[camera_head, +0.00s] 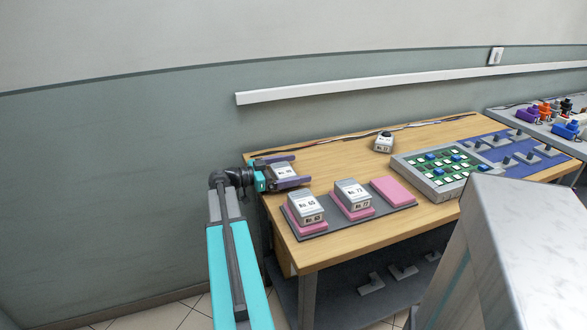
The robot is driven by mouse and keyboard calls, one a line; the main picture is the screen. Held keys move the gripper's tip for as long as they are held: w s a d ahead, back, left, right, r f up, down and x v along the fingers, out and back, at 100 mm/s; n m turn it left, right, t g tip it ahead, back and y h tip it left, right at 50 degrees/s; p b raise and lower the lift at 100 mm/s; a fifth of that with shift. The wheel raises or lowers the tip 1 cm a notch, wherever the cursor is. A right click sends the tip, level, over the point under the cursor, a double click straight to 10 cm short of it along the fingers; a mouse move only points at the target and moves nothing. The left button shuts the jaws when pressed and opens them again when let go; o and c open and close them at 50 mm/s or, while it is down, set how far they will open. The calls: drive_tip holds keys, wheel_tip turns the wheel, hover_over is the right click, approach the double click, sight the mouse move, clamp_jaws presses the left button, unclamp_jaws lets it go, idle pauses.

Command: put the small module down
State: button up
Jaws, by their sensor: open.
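My gripper (300,170) is open at the left end of the wooden table (345,245). Its two purple fingers lie on either side of a small module (284,171) with a white, labelled top. The module appears to be at the table surface; I cannot tell whether a finger touches it. Two similar white-topped modules, one marked 65 (306,206) and one marked 72 (353,194), sit on pink pads of a dark grey tray (333,224). The third pink pad (393,191) is bare.
A grey box (402,165) with green boards and blue parts stands right of the tray. A blue mat (545,165) with grey fittings lies beyond it. Cables run along the table's back edge. The wood between my gripper and the back module is clear.

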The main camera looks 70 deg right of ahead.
drive_tip(key=shift+r+p, duration=0.15)
drive_tip(key=shift+p, duration=0.4)
drive_tip(key=b+v, duration=0.1)
drive_tip(key=v, duration=1.3)
drive_tip(key=shift+f, duration=0.3)
drive_tip(key=shift+d, duration=0.1)
drive_tip(key=w+a+f+n+t+y, duration=0.1)
drive_tip(key=w+a+f+n+t, duration=0.3)
drive_tip(key=a+f, duration=0.55)
drive_tip(key=w+a+f+n+t+y, duration=0.1)
drive_tip(key=w+a+f+n, duration=0.2)
drive_tip(key=a+f+n, duration=0.7)
drive_tip(key=w+a+f+n+t+y, duration=0.1)
drive_tip(key=w+a+f+n+t, duration=0.3)
drive_tip(key=f, duration=1.1)
drive_tip(key=s+a+f+n+y, duration=0.2)
drive_tip(key=a+f, duration=0.4)
drive_tip(key=a, duration=0.6)
drive_tip(key=s+a+f+n+y, duration=0.3)
drive_tip(key=s+a+f+n, duration=0.2)
drive_tip(key=a, duration=0.7)
drive_tip(key=s+a+f+n+y, duration=0.2)
drive_tip(key=s+a+f, duration=0.4)
drive_tip(key=a, duration=0.7)
wheel_tip(320, 180, down, 3)
drive_tip(key=shift+s+r+n+y, duration=0.1)
drive_tip(key=shift+s+n+y, duration=0.1)
drive_tip(key=shift+n+y, duration=0.35)
